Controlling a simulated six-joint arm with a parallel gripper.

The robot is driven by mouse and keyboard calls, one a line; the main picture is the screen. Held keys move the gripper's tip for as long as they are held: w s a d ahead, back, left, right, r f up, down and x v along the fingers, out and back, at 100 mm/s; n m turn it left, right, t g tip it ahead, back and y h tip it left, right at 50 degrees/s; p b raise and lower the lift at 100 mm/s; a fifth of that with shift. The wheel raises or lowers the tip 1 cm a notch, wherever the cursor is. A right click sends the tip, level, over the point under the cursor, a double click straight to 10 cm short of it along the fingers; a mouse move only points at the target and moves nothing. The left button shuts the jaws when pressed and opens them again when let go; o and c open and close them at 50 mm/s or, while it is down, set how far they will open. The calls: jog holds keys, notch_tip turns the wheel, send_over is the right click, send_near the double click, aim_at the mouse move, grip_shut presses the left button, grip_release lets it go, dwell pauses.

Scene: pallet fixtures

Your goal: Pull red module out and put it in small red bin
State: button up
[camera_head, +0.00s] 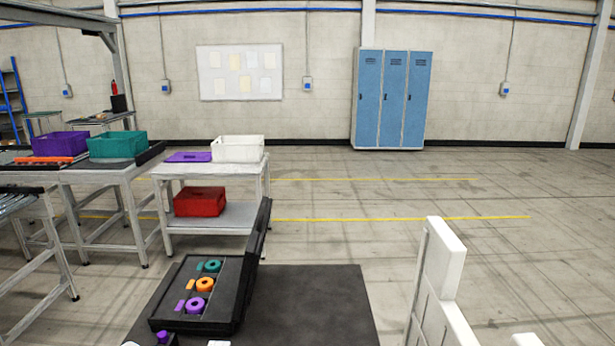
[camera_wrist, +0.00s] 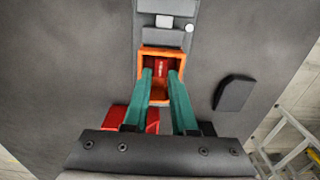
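In the wrist view, an orange rectangular frame (camera_wrist: 144,66) sits on a dark grey surface. A small red piece with a pale marking, seemingly the red module (camera_wrist: 161,67), shows inside it. My gripper (camera_wrist: 161,75) has two green fingers set apart, with their tips over the frame and the red piece between them. I cannot see finger contact with the red piece. Another red object (camera_wrist: 112,118) is partly hidden behind the gripper; it may be the small red bin. In the head view, a red bin (camera_head: 199,203) is on the cart's lower shelf. My gripper does not show there.
The wrist view shows a dark block (camera_wrist: 235,93) right of the frame and grey parts (camera_wrist: 163,37) beyond it. The head view shows an open black case (camera_head: 245,262) with coloured rings on a dark table (camera_head: 310,300). A white bin (camera_head: 238,149) tops the cart.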

jog(key=shift+f, duration=0.9)
jog(key=shift+r, duration=0.15)
dwell(0.4)
grip_shut()
dwell(1.6)
